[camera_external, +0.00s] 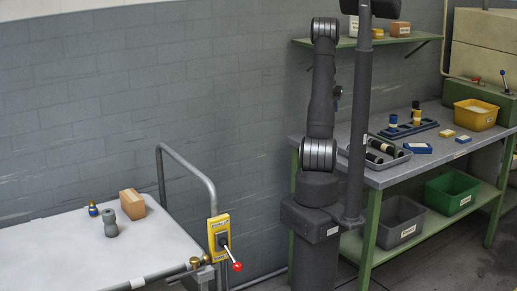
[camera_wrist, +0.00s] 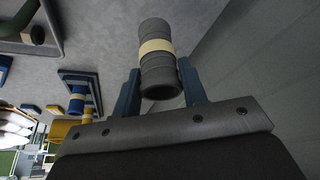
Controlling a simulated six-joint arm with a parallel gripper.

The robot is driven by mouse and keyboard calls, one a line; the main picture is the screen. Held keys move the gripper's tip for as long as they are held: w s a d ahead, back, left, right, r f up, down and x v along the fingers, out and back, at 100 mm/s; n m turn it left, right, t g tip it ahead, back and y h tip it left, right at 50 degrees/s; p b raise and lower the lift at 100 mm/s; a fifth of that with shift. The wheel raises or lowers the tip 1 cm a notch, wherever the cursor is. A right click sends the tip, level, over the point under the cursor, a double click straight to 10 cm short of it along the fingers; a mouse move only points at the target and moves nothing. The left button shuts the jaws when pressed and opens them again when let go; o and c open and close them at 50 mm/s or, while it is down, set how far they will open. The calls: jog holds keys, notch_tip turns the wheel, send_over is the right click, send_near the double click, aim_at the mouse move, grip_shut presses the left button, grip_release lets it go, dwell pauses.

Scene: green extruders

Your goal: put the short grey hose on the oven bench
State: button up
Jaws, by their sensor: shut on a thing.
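My gripper (camera_wrist: 158,70) shows in the wrist view with two blue fingers, shut on a short dark grey hose (camera_wrist: 156,33) with a cream band around its middle. The hose is clasped by its sides, and its near end faces the camera. In the external view my gripper and the held hose cannot be made out. A grey-topped bench (camera_external: 407,172) with green legs stands at the right, and a pale-topped table (camera_external: 60,250) with a bent rail stands at the left. No readable sign shows which is the oven bench.
The pale table holds a grey fitting (camera_external: 110,224), a small blue-and-brass piece (camera_external: 92,209) and a cardboard box (camera_external: 132,204); its front is clear. The right bench holds a tray (camera_external: 398,160) of dark hoses, a blue rack (camera_external: 415,129) and a yellow bin (camera_external: 475,116). A shelf (camera_external: 370,41) hangs above.

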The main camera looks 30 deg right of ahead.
jog(key=s+d+r+m+g, duration=0.1)
jog(key=s+d+m, duration=0.1)
jog(key=s+d, duration=0.65)
jog(key=s+d+r+m+g, duration=0.15)
jog(key=s+d, duration=0.25)
jog(key=s, duration=1)
jog(key=s+d+r+m, duration=0.1)
jog(key=s+d+m, duration=0.35)
jog(key=s, duration=0.75)
jog(key=shift+n+h, duration=0.4)
jog(key=shift+n, duration=0.3)
jog(key=shift+w+d+f, duration=0.75)
jog(key=shift+w+f, duration=1.05)
jog(key=shift+w, duration=0.05)
jog(key=shift+w+d+f, duration=0.7)
jog(key=shift+w+f, duration=1.15)
jog(key=shift+w+d+f, duration=0.75)
jog(key=shift+w+f, duration=1.05)
jog(key=shift+w, duration=0.05)
jog(key=shift+f, duration=0.1)
jog(key=o, duration=1)
jog(key=shift+o, duration=0.2)
